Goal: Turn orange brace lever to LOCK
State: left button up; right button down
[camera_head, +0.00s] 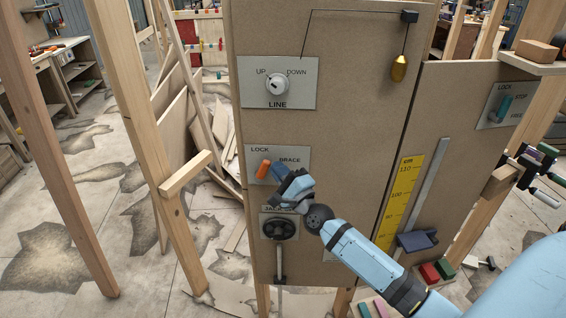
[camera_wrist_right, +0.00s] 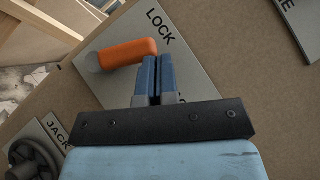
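The orange brace lever (camera_head: 263,169) sits on a pale plate (camera_head: 256,153) marked LOCK and BRACE on the brown panel. In the right wrist view the lever (camera_wrist_right: 128,52) runs from a grey pivot at left to a rounded end beside the word LOCK. My right gripper (camera_head: 289,184) is in front of the plate, just right of the lever, hiding part of the plate. In the wrist view the right gripper's fingers (camera_wrist_right: 156,75) are nearly together with nothing visible between them. Their tips are close to the lever's end; contact cannot be told. My left gripper is not in view.
Above is the LINE knob (camera_head: 277,86); below is a black handwheel (camera_head: 279,228). A yellow scale (camera_head: 400,200) and a side panel with a teal lever (camera_head: 504,108) are on the right. A wooden post (camera_head: 150,150) stands left of the panel.

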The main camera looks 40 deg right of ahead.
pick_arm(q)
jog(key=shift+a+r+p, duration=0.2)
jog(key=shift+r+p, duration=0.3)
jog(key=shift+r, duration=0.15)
pick_arm(e)
jog(key=shift+w+a+r, duration=0.75)
jog(key=shift+a+r, duration=0.05)
jog(key=shift+r, duration=0.05)
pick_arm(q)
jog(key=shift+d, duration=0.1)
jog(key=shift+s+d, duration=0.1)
